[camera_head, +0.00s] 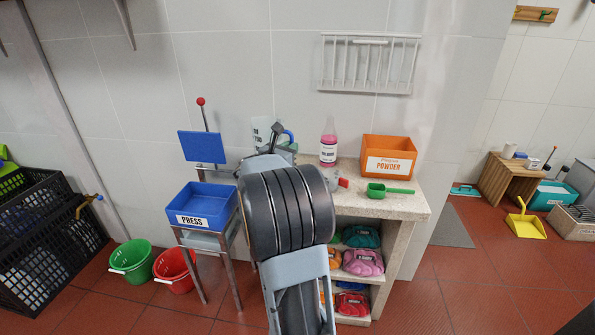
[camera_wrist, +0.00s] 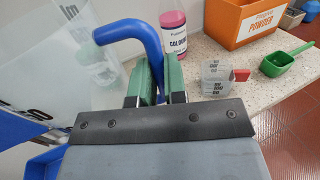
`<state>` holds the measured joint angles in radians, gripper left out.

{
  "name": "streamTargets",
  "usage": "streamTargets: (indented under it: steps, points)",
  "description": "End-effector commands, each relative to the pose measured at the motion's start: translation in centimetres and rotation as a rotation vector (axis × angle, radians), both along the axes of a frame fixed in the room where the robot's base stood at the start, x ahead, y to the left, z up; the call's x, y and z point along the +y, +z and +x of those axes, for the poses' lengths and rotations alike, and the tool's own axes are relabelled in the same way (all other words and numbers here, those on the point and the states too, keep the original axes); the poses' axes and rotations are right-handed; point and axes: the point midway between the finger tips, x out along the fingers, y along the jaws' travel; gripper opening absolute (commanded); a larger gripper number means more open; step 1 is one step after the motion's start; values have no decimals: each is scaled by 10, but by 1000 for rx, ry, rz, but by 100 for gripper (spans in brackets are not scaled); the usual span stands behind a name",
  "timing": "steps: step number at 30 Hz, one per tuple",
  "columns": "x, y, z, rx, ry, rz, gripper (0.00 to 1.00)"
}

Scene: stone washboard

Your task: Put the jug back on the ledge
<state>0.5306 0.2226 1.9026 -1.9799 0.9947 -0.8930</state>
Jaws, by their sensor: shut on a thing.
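The jug (camera_head: 262,130) is translucent with a blue handle and shows above and behind my arm in the head view. In the wrist view its clear wall (camera_wrist: 50,55) fills the left side, with dark markings on it. My gripper (camera_wrist: 160,75) has green fingers, shut on the blue handle (camera_wrist: 145,35). The ledge is a speckled stone top (camera_head: 405,205), and it also shows in the wrist view (camera_wrist: 225,60). The jug is at the ledge's left end. Its base is hidden, so I cannot tell whether it touches the stone.
On the ledge stand a pink bottle (camera_head: 328,146), an orange powder box (camera_head: 388,158), a green scoop (camera_head: 388,190) and a small clear cup with a red handle (camera_wrist: 217,78). A blue tray (camera_head: 203,200) on a metal stand is at left. The ledge's front right is clear.

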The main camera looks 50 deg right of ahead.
Motion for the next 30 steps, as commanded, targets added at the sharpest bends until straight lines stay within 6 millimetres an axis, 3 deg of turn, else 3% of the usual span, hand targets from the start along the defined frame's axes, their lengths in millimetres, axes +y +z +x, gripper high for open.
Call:
streamTargets:
  steps: [3, 9, 17, 24, 30]
  points:
    - [-15, -23, 0, 3, -1, 1, 0]
    - [-29, -39, 1, 1, 2, 1, 0]
    - [-37, -48, 1, 1, 1, 1, 0]
    - [-40, -79, 1, 3, 2, 1, 0]
    - [-40, -81, 1, 0, 2, 0, 0]
